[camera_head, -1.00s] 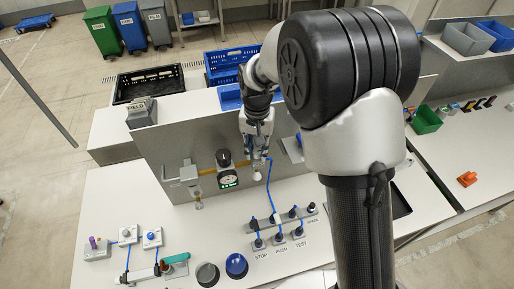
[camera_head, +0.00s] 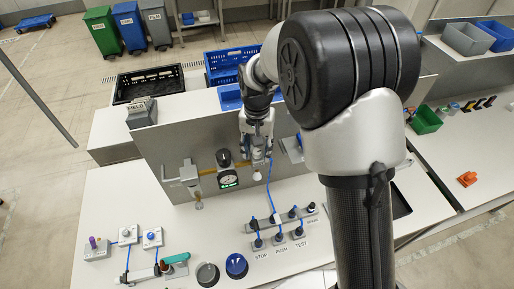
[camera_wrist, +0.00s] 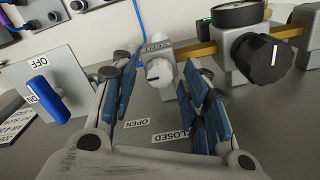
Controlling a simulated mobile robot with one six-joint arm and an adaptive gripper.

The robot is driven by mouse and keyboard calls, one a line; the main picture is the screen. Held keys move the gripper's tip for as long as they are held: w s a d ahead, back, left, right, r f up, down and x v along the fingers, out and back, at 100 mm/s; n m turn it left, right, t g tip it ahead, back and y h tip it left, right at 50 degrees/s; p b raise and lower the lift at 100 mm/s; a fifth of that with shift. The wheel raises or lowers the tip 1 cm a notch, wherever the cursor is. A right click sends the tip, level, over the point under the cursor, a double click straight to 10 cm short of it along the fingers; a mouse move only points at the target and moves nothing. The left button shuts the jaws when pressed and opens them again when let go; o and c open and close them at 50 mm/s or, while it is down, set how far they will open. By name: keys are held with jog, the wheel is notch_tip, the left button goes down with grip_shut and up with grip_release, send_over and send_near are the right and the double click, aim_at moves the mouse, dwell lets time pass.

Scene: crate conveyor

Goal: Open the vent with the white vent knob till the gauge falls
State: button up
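The white vent knob (camera_wrist: 158,72) sticks out of a grey valve body at the end of the brass pipe, in the wrist view. My gripper (camera_wrist: 163,82) is open, its blue-padded fingers on either side of the knob with gaps between. No firm contact shows. OPEN (camera_wrist: 137,123) and CLOSED (camera_wrist: 171,136) labels are on the panel below it. The gauge (camera_head: 229,180) has a dial and a green display, too small to read; only its dark rim (camera_wrist: 238,14) shows in the wrist view. In the head view my gripper (camera_head: 257,150) is at the panel, right of the gauge.
A larger black knob (camera_wrist: 262,60) sits on the same brass pipe, close to the right finger. A blue switch handle (camera_wrist: 46,98) on a plate marked ON and OFF is at left. Blue cables and plugs (camera_head: 280,238) lie on the bench below the panel.

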aim_at(259, 153)
jog(key=shift+r, duration=0.1)
notch_tip(259, 153, up, 12)
dwell(0.6)
dwell(0.5)
jog(key=s+d+n+t+b, duration=0.1)
jog(key=s+d+t+b, duration=0.1)
jog(key=s+d+b, duration=0.95)
jog(key=s+d+f+t+b, duration=0.1)
jog(key=s+f+b, duration=0.1)
jog(key=s+f, duration=0.2)
jog(key=s+d+f+n+t+b, duration=0.1)
jog(key=s+f, duration=0.4)
jog(key=s, duration=0.5)
jog(key=shift+s+d+t+b, duration=0.3)
jog(key=shift+d+b, duration=0.2)
